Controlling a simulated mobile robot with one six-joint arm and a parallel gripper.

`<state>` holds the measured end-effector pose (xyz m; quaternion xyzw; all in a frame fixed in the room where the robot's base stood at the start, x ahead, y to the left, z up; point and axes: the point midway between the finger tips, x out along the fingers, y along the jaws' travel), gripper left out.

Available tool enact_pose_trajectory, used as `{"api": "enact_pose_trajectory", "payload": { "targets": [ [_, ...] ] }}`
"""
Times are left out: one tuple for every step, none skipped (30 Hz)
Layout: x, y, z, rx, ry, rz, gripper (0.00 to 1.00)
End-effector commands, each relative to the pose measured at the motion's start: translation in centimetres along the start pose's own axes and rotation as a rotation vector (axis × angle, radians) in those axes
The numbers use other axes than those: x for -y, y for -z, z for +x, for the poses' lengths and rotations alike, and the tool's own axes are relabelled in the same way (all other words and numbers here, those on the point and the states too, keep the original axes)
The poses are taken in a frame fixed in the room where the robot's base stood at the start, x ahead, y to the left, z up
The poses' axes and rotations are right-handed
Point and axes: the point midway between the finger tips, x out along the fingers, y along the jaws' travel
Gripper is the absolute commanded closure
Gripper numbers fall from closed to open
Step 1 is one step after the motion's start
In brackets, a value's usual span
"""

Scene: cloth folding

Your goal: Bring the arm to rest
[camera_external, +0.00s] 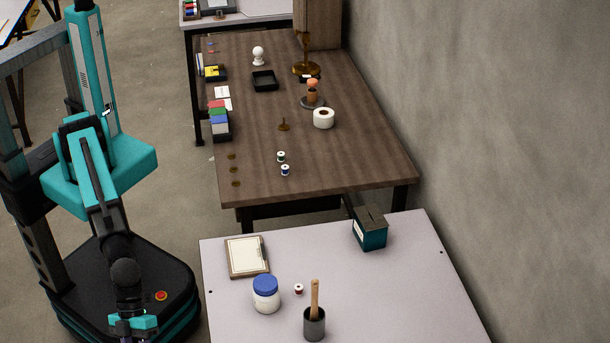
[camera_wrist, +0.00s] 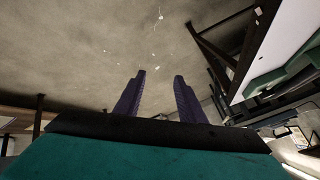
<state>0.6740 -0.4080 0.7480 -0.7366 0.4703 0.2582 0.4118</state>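My arm is folded in close above my own base at the left of the external view. My gripper (camera_external: 130,338) points down near the bottom edge there, partly cut off by the frame. In the wrist view the two dark purple fingers of my gripper (camera_wrist: 159,78) stand apart with bare floor between and beyond them. Nothing is held between them.
A light grey table (camera_external: 390,300) stands right of my base, bearing a clipboard (camera_external: 247,257), a blue-lidded jar (camera_external: 265,298), a mortar (camera_external: 314,326) with a pestle and a teal box (camera_external: 370,232). A brown table (camera_external: 345,165) with small items stands behind. Concrete floor (camera_external: 165,110) is free between.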

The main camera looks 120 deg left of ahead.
Motion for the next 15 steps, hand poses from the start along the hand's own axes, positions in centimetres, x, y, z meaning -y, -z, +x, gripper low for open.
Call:
{"api": "enact_pose_trajectory", "payload": {
  "targets": [
    [-0.4,-1.6,0.2,0.023,-0.017,-0.035,0.64],
    [-0.7,-2.5,0.3,0.037,-0.024,-0.058,0.64],
    [-1.0,-4.0,0.5,0.059,-0.036,-0.090,0.64],
    [-1.3,-5.0,0.7,0.075,-0.044,-0.112,0.64],
    [-1.6,-6.2,0.8,0.093,-0.053,-0.138,0.64],
    [-2.0,-7.8,0.9,0.117,-0.063,-0.171,0.64],
    [-2.3,-8.9,1.0,0.135,-0.071,-0.196,0.64],
    [-2.6,-10.0,1.0,0.154,-0.079,-0.222,0.64],
    [-3.1,-11.6,1.1,0.179,-0.088,-0.255,0.64],
    [-3.5,-12.7,1.1,0.198,-0.095,-0.280,0.64],
    [-3.9,-13.8,1.1,0.216,-0.102,-0.305,0.64],
    [-4.4,-15.3,1.0,0.241,-0.111,-0.339,0.64],
    [-4.8,-16.4,0.9,0.260,-0.118,-0.365,0.64],
    [-5.3,-17.5,0.9,0.279,-0.125,-0.390,0.64],
    [-5.8,-18.9,0.8,0.304,-0.132,-0.423,0.64]
  ]
}}
